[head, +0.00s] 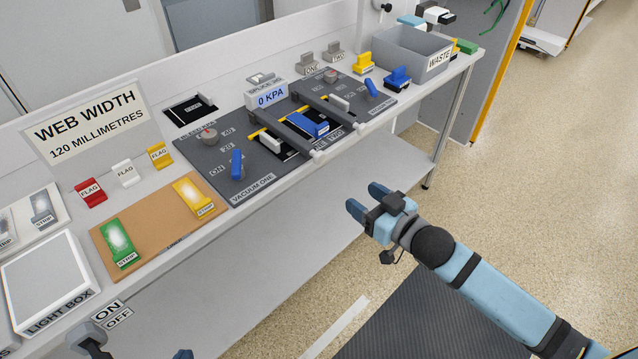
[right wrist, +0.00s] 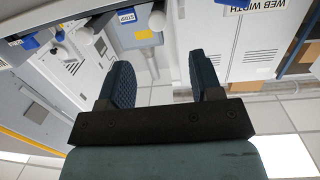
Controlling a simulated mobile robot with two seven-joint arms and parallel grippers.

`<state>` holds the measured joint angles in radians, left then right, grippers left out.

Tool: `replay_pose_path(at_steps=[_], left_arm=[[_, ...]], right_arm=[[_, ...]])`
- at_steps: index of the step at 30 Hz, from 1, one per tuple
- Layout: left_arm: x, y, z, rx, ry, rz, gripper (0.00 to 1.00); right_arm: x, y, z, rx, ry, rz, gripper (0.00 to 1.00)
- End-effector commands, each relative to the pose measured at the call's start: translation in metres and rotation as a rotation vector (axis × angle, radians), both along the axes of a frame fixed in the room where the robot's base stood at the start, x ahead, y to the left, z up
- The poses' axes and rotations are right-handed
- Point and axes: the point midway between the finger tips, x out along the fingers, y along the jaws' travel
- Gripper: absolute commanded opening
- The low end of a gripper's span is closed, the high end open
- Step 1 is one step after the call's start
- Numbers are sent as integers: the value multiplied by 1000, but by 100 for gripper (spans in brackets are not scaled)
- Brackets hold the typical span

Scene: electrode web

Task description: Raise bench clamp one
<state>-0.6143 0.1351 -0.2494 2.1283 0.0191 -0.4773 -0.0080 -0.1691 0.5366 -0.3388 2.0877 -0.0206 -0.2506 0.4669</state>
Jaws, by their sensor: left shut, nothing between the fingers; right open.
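Two grey clamp bars lie across the dark splice plate on the bench in the head view: a left bar (head: 288,135) and a right bar (head: 325,110). Each has a pale end at the bench's front edge. Both look low over the plate; I cannot read which is clamp one. My right gripper (head: 366,202) is open and empty in front of the bench, apart from the bars. Its two spread fingers also show in the right wrist view (right wrist: 162,82). My left gripper (head: 183,354) shows only as a blue tip at the bottom edge; it is shut and most of it is hidden.
A blue strip (head: 308,124) lies between the bars. A grey waste bin (head: 408,52) stands at the far end. An orange board (head: 150,232) holds strips. The floor to the right is clear.

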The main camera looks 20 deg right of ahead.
Motion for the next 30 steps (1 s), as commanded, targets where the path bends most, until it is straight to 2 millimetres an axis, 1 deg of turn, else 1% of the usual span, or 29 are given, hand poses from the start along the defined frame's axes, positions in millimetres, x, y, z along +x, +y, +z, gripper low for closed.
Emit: replay_pose_path(at_steps=[1, 4, 9, 14, 17, 27, 30], left_arm=[[1, -1, -21, -4, -5, 0, 0], [2, -2, -28, -9, -11, -2, 0], [2, -4, -27, -14, -14, -4, 0], [2, -5, -26, -17, -15, -5, 0], [2, -5, -27, -17, -18, -5, 0], [3, -5, -27, -25, -30, -5, 0], [4, -6, -25, -28, -35, -5, 0]], right_arm=[[8, -2, -10, 3, -32, 16, 59], [17, -5, -3, 16, -65, 36, 59], [24, -6, 5, 27, -87, 52, 59], [35, -1, 9, 29, -90, 52, 59], [49, 7, 9, 29, -91, 52, 59], [109, 37, 8, 30, -89, 51, 59], [124, 45, 8, 28, -88, 51, 59]])
